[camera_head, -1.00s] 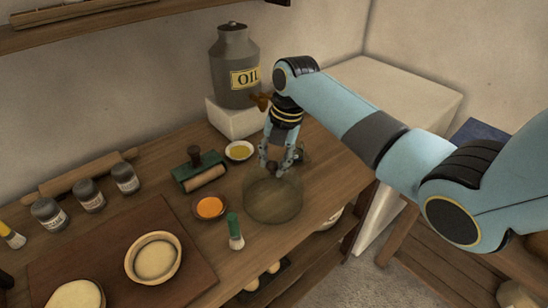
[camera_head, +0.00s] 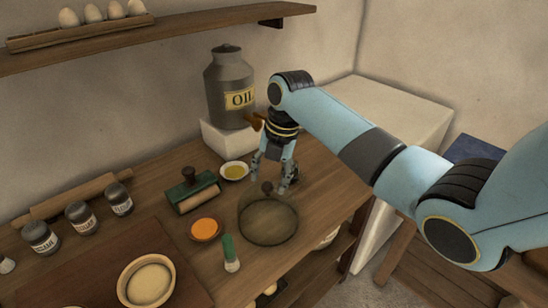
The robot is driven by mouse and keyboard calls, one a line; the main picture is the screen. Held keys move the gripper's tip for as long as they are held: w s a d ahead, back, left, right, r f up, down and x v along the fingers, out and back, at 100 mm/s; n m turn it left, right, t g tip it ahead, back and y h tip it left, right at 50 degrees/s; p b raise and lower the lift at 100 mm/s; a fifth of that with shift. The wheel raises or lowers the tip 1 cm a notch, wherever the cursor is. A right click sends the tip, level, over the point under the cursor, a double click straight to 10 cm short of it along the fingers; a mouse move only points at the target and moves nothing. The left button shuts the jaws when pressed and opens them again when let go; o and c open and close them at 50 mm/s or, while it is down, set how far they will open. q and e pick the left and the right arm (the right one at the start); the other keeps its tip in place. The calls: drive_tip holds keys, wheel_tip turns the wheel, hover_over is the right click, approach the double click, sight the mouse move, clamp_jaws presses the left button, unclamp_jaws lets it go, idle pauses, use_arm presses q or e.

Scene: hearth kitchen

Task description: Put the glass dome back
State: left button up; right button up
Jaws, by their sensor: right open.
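The glass dome (camera_head: 268,222) is a see-through round cover with a dark knob (camera_head: 267,187) on top. It stands upright on the wooden counter, right of the orange bowl. I see no clear item inside it. My right gripper (camera_head: 270,184) comes down over the dome from above. Its fingers are spread apart on either side of the knob, and I see no grip on it. Whether a fingertip touches the knob or the glass is too small to tell. My left gripper is not in view.
Near the dome are a bowl of orange stuff (camera_head: 205,229), a green-handled brush (camera_head: 230,255), a small dish of oil (camera_head: 234,171) and a green roller tool (camera_head: 191,190). An oil can (camera_head: 228,88) stands on a white block behind. The counter's right edge is close to the dome.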

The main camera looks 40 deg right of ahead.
wheel_tip(320, 180, up, 10)
drive_tip(key=s+d, duration=0.1)
drive_tip(key=shift+s+r+b, duration=0.2)
drive_tip(key=shift+s+b, duration=0.15)
drive_tip(key=shift+b, duration=0.05)
drive_tip(key=shift+d, duration=0.1)
drive_tip(key=s+a+f+m+t+h, duration=0.1)
drive_tip(key=s+a+f+m, duration=0.15)
drive_tip(key=s+m, duration=0.95)
drive_tip(key=s+a+f+m+t+h, duration=0.1)
drive_tip(key=s+a+m, duration=0.2)
drive_tip(key=s+m, duration=0.9)
wheel_tip(320, 180, down, 37)
drive_tip(key=s+d+m+g+b, duration=0.1)
drive_tip(key=s+d+g+b, duration=0.15)
drive_tip(key=b, duration=0.85)
drive_tip(key=s+f+b, duration=0.4)
drive_tip(key=s+f, duration=0.5)
drive_tip(key=f, duration=0.3)
drive_tip(key=s+d+f+b, duration=0.1)
drive_tip(key=s+f+b, duration=0.3)
drive_tip(key=s+f, duration=0.5)
wheel_tip(320, 180, down, 4)
drive_tip(key=shift+d+f+b, duration=0.1)
drive_tip(key=shift+d+b, duration=0.15)
drive_tip(key=shift+b, duration=0.05)
